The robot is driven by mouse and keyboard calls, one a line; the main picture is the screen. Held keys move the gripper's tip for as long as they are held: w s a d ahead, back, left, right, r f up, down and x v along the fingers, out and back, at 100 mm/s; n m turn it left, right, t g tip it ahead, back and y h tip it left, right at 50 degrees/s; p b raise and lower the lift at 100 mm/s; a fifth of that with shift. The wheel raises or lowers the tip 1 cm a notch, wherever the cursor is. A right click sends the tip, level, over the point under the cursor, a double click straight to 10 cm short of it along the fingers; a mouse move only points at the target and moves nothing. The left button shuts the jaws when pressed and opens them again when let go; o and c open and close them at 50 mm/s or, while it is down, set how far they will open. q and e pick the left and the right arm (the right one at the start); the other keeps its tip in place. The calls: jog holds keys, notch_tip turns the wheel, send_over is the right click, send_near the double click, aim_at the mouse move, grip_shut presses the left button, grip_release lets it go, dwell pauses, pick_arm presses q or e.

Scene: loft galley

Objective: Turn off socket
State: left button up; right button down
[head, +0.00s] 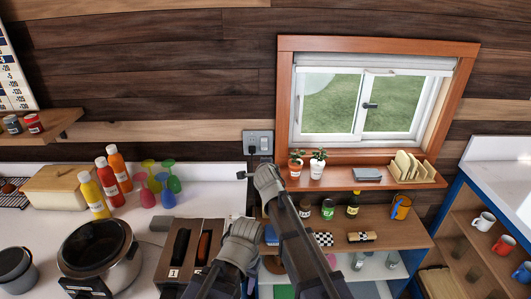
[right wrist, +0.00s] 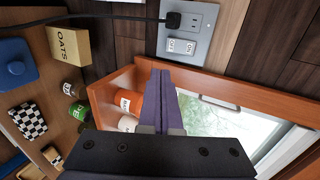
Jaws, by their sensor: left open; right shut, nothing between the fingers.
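The socket (head: 258,142) is a grey wall plate left of the window, with a black plug in it. The right wrist view shows the plate (right wrist: 204,32) closer, with the plug (right wrist: 180,20) and cord at one outlet and two white switches (right wrist: 180,46) with small lettering beside the outlets. The switch position is hard to tell. My right gripper (right wrist: 160,75) is shut and empty, its purple fingers apart from the plate; in the head view its wrist is below the socket. My left gripper (head: 244,228) is lower, over the counter edge by the toaster; its fingers are mostly hidden.
Potted plants (head: 318,164) and a toast rack (head: 409,168) stand on the window sill. Shelves with jars (head: 328,209) lie below.

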jog(key=shift+w, duration=0.1)
jog(key=b, duration=0.5)
send_near(265, 151)
notch_tip(265, 151, down, 3)
jog(key=w, duration=0.3)
jog(key=shift+w+d, duration=0.1)
jog(key=shift+w, duration=1.35)
jog(key=shift+w+f, duration=0.25)
jog(key=shift+w, duration=0.15)
jog(key=shift+s+r, duration=0.1)
jog(key=shift+r, duration=0.15)
